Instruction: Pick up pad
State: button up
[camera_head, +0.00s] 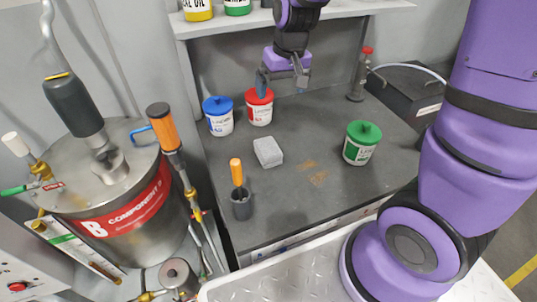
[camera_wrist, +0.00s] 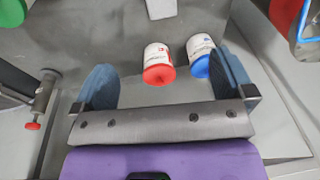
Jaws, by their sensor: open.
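The pad (camera_head: 268,152) is a small light-grey block lying flat on the dark workbench, left of its middle. In the wrist view part of the pad (camera_wrist: 161,7) shows at the top edge, cut off by the frame. My gripper (camera_head: 282,80) is at the back of the bench, beyond the pad and apart from it. One finger overlaps the red-lidded tub in the head view. In the wrist view my gripper (camera_wrist: 165,82) has its fingers wide apart, with nothing held between them.
A red-lidded tub (camera_head: 259,110) and a blue-lidded tub (camera_head: 219,120) stand behind the pad. A green-lidded tub (camera_head: 360,146) stands to the right. An orange-handled tool in a dark cup (camera_head: 241,205) stands front left. A shelf (camera_head: 330,12) is above. The bench between pad and green tub is clear.

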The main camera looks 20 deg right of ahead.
jog(key=g+h, duration=0.1)
jog(key=g, duration=0.1)
send_over(268, 147)
notch_tip(268, 147, down, 14)
jog(key=shift+r, duration=0.15)
jog(key=shift+f, duration=5.7)
jog(key=c, duration=1.1)
jog(key=shift+o, duration=0.2)
notch_tip(268, 147, up, 10)
jog(key=shift+r, duration=0.1)
jog(key=shift+o, duration=0.9)
jog(key=shift+c, duration=0.2)
